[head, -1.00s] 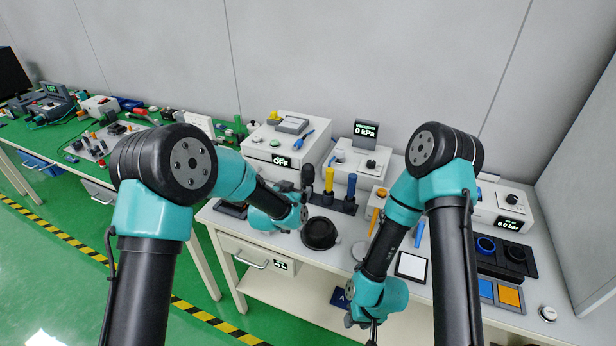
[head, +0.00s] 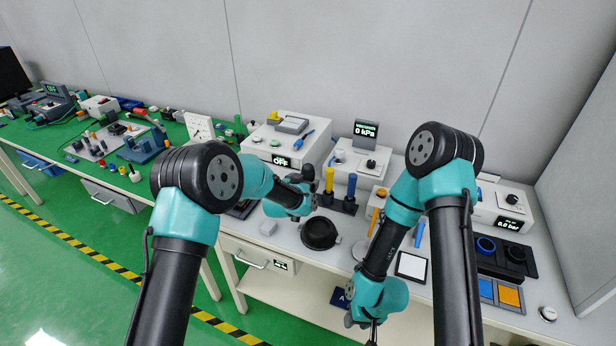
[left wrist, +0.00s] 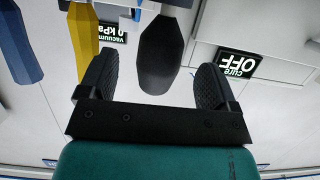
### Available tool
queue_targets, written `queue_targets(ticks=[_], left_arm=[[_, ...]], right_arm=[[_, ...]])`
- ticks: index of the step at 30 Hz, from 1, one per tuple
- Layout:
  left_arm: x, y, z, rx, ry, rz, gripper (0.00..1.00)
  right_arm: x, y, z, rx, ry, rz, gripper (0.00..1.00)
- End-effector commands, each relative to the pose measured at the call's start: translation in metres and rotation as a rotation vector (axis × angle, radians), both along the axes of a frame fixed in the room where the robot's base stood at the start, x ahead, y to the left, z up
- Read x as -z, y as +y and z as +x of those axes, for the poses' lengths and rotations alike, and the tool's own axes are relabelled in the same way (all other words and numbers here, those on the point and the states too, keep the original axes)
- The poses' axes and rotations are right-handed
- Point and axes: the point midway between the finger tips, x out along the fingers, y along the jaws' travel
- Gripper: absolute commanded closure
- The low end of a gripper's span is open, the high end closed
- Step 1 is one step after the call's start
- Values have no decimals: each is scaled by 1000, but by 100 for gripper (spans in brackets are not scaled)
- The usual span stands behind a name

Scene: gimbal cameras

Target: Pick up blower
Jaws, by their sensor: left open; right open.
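The blower (left wrist: 160,50), a dark grey rounded bulb, shows between the two black fingers of my open left gripper (left wrist: 157,68) in the left wrist view. A gap shows on each side, so the fingers do not appear to touch it. In the head view, my left gripper (head: 308,195) is at the left end of the tool stand, and the blower (head: 308,172) is partly hidden there. My right gripper (head: 372,334) hangs low at the bottom edge of the head view, open, with nothing visible in it.
Yellow (head: 329,180) and blue (head: 351,186) handled tools stand in the dark rack (head: 343,206) to the right of the blower. A black round dish (head: 319,233) lies in front. White "cure" (head: 284,140) and "vacuum" (head: 362,160) units stand behind.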

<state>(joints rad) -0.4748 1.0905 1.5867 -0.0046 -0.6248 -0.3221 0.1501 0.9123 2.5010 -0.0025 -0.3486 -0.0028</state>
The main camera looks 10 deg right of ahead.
Motion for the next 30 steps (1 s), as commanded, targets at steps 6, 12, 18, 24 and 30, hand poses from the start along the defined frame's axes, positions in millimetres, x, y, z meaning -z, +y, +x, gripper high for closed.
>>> queue_targets(ticks=[6, 12, 18, 24, 30], left_arm=[[9, -14, 21, 0, 1, 1, 16], [13, -23, 34, 0, 0, 0, 16], [14, -24, 36, 0, 0, 0, 16], [14, -24, 36, 0, 0, 0, 16], [14, -24, 36, 0, 0, 0, 24]], right_arm=[[0, 0, 0, 0, 0, 0, 57], [0, 0, 0, 0, 0, 0, 57], [0, 0, 0, 0, 0, 0, 57], [0, 0, 0, 0, 0, 0, 57], [0, 0, 0, 0, 0, 0, 57]])
